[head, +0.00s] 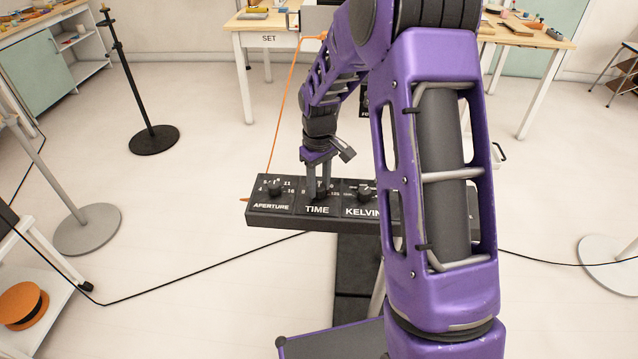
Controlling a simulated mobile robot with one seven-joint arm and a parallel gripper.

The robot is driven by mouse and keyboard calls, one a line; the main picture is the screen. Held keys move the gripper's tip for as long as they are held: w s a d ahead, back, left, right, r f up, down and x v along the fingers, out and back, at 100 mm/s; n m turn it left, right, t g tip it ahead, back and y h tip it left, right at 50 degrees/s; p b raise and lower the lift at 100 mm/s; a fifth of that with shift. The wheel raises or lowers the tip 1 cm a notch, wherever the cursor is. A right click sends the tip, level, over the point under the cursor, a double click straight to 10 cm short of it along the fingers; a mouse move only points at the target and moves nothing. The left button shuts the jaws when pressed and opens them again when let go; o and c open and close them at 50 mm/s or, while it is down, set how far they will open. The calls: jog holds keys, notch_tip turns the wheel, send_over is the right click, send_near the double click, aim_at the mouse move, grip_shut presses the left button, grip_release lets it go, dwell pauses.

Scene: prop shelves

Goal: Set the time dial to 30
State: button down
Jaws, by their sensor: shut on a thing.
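A dark control panel (290,216) stands in the middle of the head view, with sections labelled APERTURE, TIME and KELVIN. My gripper (318,196) points down at the TIME section and is shut on the time dial (319,198). The fingers hide most of the dial and its scale, so I cannot read its setting. The aperture dial (275,189) is to the left, and the kelvin dial (366,191) is to the right, close to my arm.
A black cable (200,271) runs across the floor. Round stand bases (87,230) and (152,140) are on the left. A table marked SET (268,40) is at the back. An orange cord (285,100) rises behind the panel. Open floor lies left of the panel.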

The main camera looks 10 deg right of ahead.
aim_at(319, 187)
jog(key=shift+c, duration=2.4)
grip_release()
jog(key=shift+r, duration=0.1)
notch_tip(319, 187, up, 17)
jog(key=p, duration=0.1)
jog(key=shift+r, duration=0.2)
